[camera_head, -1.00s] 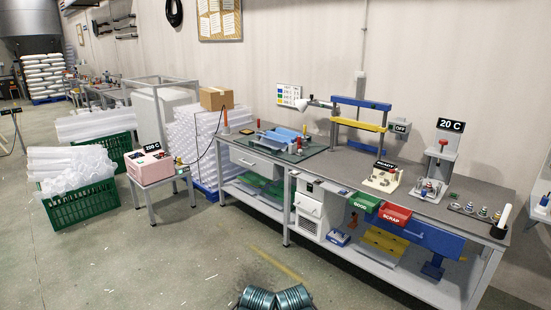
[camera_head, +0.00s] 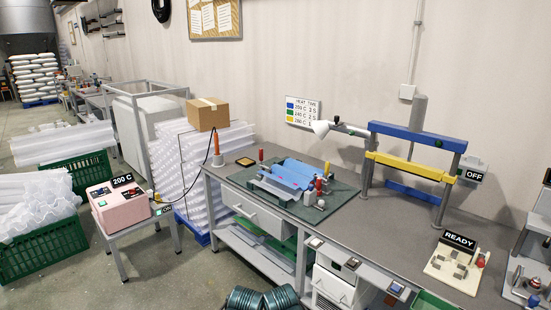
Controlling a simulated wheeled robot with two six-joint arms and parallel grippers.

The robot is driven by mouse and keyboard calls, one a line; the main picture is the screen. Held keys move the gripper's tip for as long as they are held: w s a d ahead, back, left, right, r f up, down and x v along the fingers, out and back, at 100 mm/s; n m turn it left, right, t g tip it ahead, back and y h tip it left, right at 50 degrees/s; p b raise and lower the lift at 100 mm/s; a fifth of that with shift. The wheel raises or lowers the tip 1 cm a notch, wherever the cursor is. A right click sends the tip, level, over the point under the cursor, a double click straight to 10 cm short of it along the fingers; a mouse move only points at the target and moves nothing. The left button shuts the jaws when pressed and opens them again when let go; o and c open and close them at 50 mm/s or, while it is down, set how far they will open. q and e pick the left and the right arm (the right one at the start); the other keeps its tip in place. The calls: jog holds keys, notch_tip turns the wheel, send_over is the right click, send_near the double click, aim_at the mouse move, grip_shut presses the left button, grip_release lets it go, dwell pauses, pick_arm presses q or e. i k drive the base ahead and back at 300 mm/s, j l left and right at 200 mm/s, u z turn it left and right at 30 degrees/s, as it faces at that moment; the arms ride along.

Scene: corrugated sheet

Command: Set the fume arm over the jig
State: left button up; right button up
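The fume arm, as far as I can tell, is the thin arm with a white cone-shaped hood (camera_head: 321,128) at the back of the bench, near the wall. Its hood points down and left, behind and above the green mat (camera_head: 340,196). On that mat sits what looks like the jig, a low fixture with light-blue sheet pieces (camera_head: 292,172) and small red and grey parts at its right end. The hood appears to be beyond the jig, not directly above it. Neither of my grippers is in view; only dark ribbed parts of mine show at the bottom edge.
A blue and yellow press frame (camera_head: 415,137) labelled OFF stands right of the mat. A white fixture labelled READY (camera_head: 454,262) is at the bench's right. A pink 200 C box (camera_head: 118,203) sits on a side stand.

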aim_at(321, 129)
jog(key=i+j+z, duration=0.1)
jog(key=i, duration=1.15)
jog(key=i+z, duration=0.35)
jog(key=i+j+z, duration=0.1)
jog(key=i+z, duration=0.3)
jog(key=i+j+z, duration=0.2)
jog(key=i+z, duration=0.15)
jog(key=i, duration=0.1)
